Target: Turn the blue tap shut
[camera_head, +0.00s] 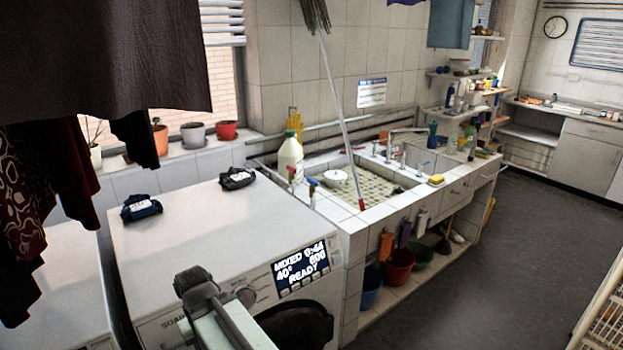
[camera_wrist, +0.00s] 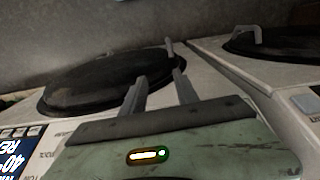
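A blue-handled tap (camera_head: 313,183) stands at the near left corner of the tiled sink (camera_head: 345,215), beside a red-handled tap (camera_head: 292,173). Farther along the sink, another tap (camera_head: 403,159) shows a bluish handle too small to make out well. My pale green arm shows at the bottom of the head view, over the washing machine's front edge, well apart from the taps. In the wrist view my gripper (camera_wrist: 160,76) has its two grey fingers apart with nothing between them. It faces the machine's dark round door (camera_wrist: 95,82). No tap shows there.
The washing machine (camera_head: 210,220) stands left of the sink, with two dark bundles on top. A white bottle (camera_head: 290,158) stands close behind the near taps. The grey floor (camera_head: 490,270) at right is open.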

